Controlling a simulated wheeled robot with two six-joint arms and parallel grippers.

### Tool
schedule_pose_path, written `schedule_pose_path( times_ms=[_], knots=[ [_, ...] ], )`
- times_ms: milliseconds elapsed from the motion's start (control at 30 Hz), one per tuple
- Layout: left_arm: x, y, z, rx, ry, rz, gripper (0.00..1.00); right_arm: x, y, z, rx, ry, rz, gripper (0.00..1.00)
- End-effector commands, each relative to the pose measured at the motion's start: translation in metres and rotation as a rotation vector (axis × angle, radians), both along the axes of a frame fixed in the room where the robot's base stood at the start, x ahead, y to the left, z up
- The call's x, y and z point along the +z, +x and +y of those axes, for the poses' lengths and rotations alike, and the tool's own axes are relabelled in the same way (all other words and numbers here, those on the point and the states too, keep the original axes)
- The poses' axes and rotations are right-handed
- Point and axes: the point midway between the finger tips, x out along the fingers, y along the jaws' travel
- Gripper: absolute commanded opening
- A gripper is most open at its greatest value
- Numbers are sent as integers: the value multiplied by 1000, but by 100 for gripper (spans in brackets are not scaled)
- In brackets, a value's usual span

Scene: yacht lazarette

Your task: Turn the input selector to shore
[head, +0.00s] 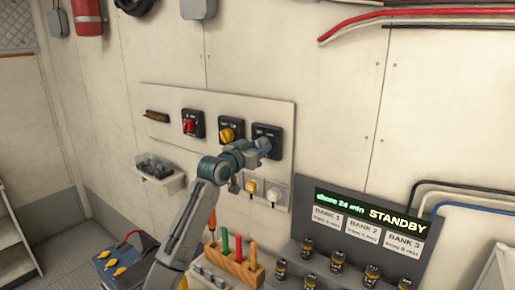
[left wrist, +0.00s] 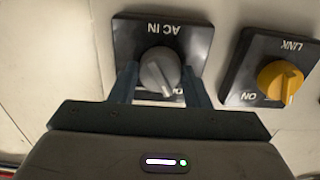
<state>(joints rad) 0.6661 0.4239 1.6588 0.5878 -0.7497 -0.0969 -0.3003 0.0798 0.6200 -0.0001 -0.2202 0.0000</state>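The input selector is a grey knob (left wrist: 158,71) on a black plate (left wrist: 125,35) marked AC IN, upside down in the left wrist view. The plate also shows in the head view (head: 276,132), at the right of the white wall panel (head: 165,97). My left gripper (head: 265,146) is at this plate and hides most of the knob there. The plate's lower lettering is partly hidden. My right gripper is not in view.
A yellow LINK knob (left wrist: 281,80) sits beside the selector, and a red switch (head: 190,125) is further left. Sockets (head: 274,192) are below. A tool rack (head: 234,263) and a STANDBY display (head: 372,215) with several small cylinders stand lower down.

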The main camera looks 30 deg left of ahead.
Motion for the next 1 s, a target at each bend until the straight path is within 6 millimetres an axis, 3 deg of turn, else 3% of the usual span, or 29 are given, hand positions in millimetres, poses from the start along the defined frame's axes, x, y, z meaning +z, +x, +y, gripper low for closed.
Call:
schedule_pose_path(
  times_ms=[33, 100, 567, 1000],
  knots=[
    [0, 0, 0, 0, 0, 0, 32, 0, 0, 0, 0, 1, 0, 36],
    [0, 0, 0, 0, 0, 0, 19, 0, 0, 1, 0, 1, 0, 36],
    [-2, 0, 0, 0, 98, -14, 19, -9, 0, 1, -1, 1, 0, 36],
    [-3, 0, 0, 0, 475, -66, 19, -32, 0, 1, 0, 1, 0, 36]
  ],
)
